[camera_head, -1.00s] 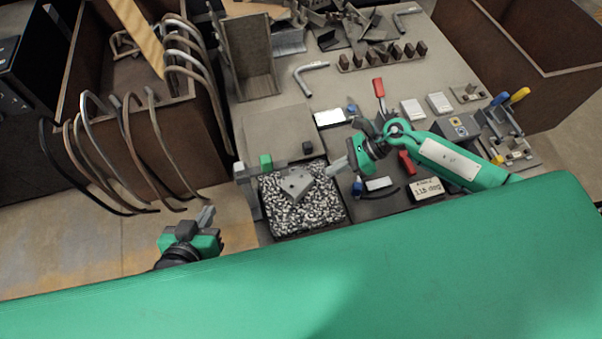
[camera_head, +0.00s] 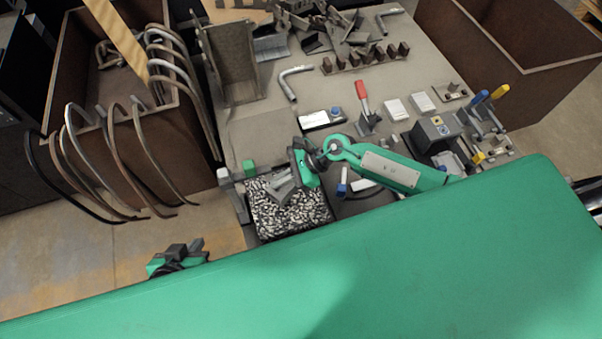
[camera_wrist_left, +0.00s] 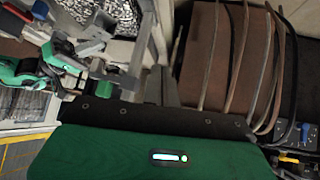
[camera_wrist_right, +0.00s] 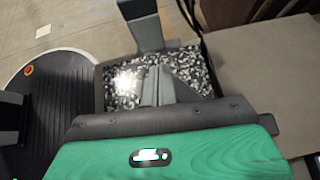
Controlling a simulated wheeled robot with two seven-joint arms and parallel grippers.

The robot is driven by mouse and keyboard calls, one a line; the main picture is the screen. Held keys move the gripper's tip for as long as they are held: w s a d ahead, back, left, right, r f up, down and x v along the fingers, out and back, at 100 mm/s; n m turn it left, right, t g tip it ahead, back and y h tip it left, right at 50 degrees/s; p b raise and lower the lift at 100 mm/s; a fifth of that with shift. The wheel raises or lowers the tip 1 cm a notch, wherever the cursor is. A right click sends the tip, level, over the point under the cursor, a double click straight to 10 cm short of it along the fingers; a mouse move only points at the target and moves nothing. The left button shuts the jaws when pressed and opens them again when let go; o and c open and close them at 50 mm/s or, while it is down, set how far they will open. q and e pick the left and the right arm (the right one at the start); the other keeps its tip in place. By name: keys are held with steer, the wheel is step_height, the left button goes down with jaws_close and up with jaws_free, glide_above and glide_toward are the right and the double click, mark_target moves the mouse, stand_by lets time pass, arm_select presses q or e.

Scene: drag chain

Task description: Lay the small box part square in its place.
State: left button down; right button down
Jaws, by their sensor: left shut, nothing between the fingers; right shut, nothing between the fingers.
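A small grey box-like part (camera_head: 284,194) seems to lie on the speckled chips in a dark square tray (camera_head: 263,232); my right gripper covers much of it, so its tilt is unclear. My right gripper (camera_head: 272,184) is shut with its fingers over the tray, close to or touching the part. In the right wrist view its closed fingers (camera_wrist_right: 158,84) point over the chips; a bright glare hides detail there. My left gripper (camera_head: 197,244) is shut and empty, low at the left, apart from the tray; its closed fingers (camera_wrist_left: 160,85) show in the left wrist view.
A grey upright post (camera_head: 232,195) and a green block (camera_head: 249,167) stand at the tray's left edge. A flat plate (camera_head: 262,135) lies behind the tray. Bent rods hang on a brown bin (camera_head: 170,150) at left. Clamps and blocks (camera_head: 432,135) crowd the right.

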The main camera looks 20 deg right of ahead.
steer(key=shift+a+f+b, duration=0.1)
steer(key=shift+f+b, duration=0.25)
steer(key=shift+f, duration=0.5)
arm_select(q)
steer(key=shift+w+d+t+h, duration=0.2)
steer(key=shift+d+t, duration=0.15)
steer(key=shift+d, duration=0.2)
steer(key=shift+w+d+t+h, duration=0.2)
steer(key=shift+d+t, duration=0.15)
steer(key=shift+d, duration=0.15)
arm_select(e)
steer(key=shift+s, duration=0.1)
arm_select(q)
steer(key=shift+b, duration=0.3)
arm_select(e)
steer(key=shift+f, duration=0.15)
steer(key=shift+d+f, duration=0.15)
steer(key=shift+d, duration=0.4)
arm_select(q)
steer(key=shift+d, duration=0.3)
arm_select(e)
steer(key=shift+s+d, duration=0.15)
steer(key=shift+d, duration=0.1)
arm_select(q)
steer(key=shift+w, duration=0.1)
arm_select(e)
steer(key=shift+r+p, duration=0.4)
steer(key=shift+r, duration=0.4)
arm_select(q)
steer(key=shift+r, duration=0.45)
